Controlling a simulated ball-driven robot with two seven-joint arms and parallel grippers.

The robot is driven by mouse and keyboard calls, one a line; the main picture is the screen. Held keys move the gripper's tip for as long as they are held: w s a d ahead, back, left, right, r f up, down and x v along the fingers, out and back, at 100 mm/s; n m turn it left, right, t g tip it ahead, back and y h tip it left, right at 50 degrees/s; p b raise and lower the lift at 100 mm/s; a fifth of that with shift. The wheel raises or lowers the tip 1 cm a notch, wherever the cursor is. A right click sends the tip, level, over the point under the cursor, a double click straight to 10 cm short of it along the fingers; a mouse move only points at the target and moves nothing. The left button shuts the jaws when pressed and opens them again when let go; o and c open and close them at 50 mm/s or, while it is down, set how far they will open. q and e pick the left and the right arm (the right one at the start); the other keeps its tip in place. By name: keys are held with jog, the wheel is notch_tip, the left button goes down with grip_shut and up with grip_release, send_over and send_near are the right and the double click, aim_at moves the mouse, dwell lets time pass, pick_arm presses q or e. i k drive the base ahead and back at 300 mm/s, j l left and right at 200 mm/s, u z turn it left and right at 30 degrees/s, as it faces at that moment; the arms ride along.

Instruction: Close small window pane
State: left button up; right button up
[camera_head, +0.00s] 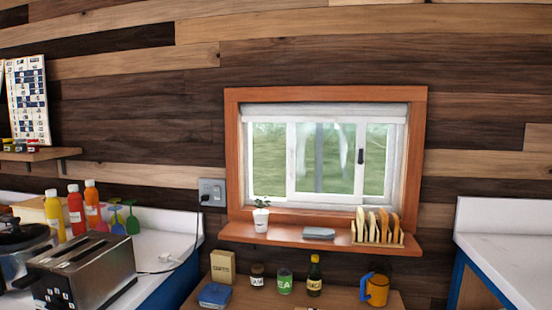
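The small window is set in the plank wall, right of the middle of the view, inside an orange-brown wooden frame (233,150). A white-framed pane (338,160) stands in the middle part of the opening. A small dark handle (361,156) sits on its right upright. Lighter areas with greenery show to the left and right of this pane. I cannot tell whether those areas are glazed or open. A pale rolled blind or top rail (325,110) runs along the top. Neither of my grippers is in view.
A sill shelf (285,238) under the window holds a potted plant (261,215), a grey flat item (318,233) and a toast rack (377,227). A toaster (85,270) stands left; a white counter (510,250) right.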

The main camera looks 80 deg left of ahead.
aim_at(292, 196)
jog(key=u, duration=2.25)
jog(key=i, duration=0.1)
jog(key=l+u, duration=0.05)
